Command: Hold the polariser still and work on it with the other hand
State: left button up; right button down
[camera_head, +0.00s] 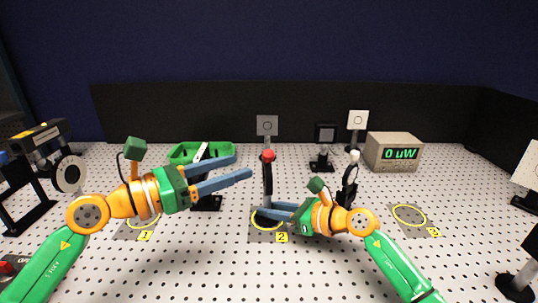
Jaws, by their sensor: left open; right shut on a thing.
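The polariser (268,182) seems to be the dark upright mount with a red ball on top, seen nearly edge-on at the yellow ring marked 2 (281,238). My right gripper (264,212) is shut on its lower part, close to the base, coming from the right. Its fingertips partly hide the base. My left gripper (244,166) is open and empty. Its two blue fingers point right, and their tips are just left of the polariser's upper part, below the red ball's height. They look apart from it, though depth is hard to judge.
A green tray (183,151) and a black-based mount (205,204) stand behind my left gripper. A white-topped mount (353,160) stands behind my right gripper. A meter (394,151) reads 0 uW. Ring 3 (409,215) is empty. A white disc (70,174) stands at left.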

aim_at(270, 156)
pick_arm(q)
jog(key=x, duration=0.9)
jog(key=shift+s, duration=0.1)
grip_shut()
dwell(0.9)
